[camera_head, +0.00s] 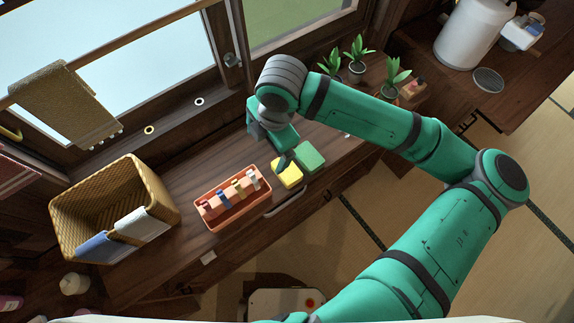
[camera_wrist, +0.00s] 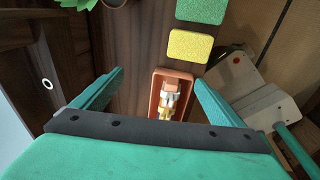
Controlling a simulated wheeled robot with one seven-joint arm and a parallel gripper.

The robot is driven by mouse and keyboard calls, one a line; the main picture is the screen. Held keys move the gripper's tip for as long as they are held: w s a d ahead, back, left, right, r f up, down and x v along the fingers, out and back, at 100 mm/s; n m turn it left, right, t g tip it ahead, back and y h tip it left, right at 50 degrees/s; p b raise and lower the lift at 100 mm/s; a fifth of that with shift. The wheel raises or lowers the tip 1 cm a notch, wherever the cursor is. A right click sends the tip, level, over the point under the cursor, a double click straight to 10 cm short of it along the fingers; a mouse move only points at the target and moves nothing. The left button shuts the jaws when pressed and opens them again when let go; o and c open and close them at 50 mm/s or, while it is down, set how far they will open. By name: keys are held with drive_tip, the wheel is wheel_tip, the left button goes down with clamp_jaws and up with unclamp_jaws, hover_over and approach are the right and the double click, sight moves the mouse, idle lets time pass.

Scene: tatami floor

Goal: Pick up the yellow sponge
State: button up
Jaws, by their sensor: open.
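The yellow sponge (camera_head: 288,172) lies on the dark wooden counter, between the green sponge (camera_head: 309,157) and the orange tray (camera_head: 232,226). In the wrist view the yellow sponge (camera_wrist: 190,46) lies flat beyond my fingertips, with the green sponge (camera_wrist: 202,10) past it. My gripper (camera_wrist: 156,78) is open and empty, its two fingers spread wide. In the head view my gripper (camera_head: 283,160) hangs over the counter by the yellow sponge and covers a small part of its upper edge. I cannot tell its exact height.
The orange tray holds several small items and also shows between my fingers in the wrist view (camera_wrist: 155,100). A wicker basket (camera_head: 72,215) stands at the left. Several potted plants (camera_head: 357,50) stand along the window side. A metal handle (camera_head: 285,204) runs along the counter's front edge.

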drive_tip(key=d+h, duration=0.2)
drive_tip(key=d, duration=0.4)
hover_over(290, 169)
drive_tip(key=shift+g, duration=0.4)
wheel_tip(290, 169, down, 6)
drive_tip(key=shift+r, duration=0.15)
drive_tip(key=f, duration=0.4)
drive_tip(key=shift+w+a+f, duration=0.15)
drive_tip(key=shift+a, duration=0.15)
drive_tip(key=shift+f, duration=0.65)
drive_tip(key=shift+c, duration=0.7)
drive_tip(key=c, duration=1)
drive_tip(key=shift+c, duration=0.3)
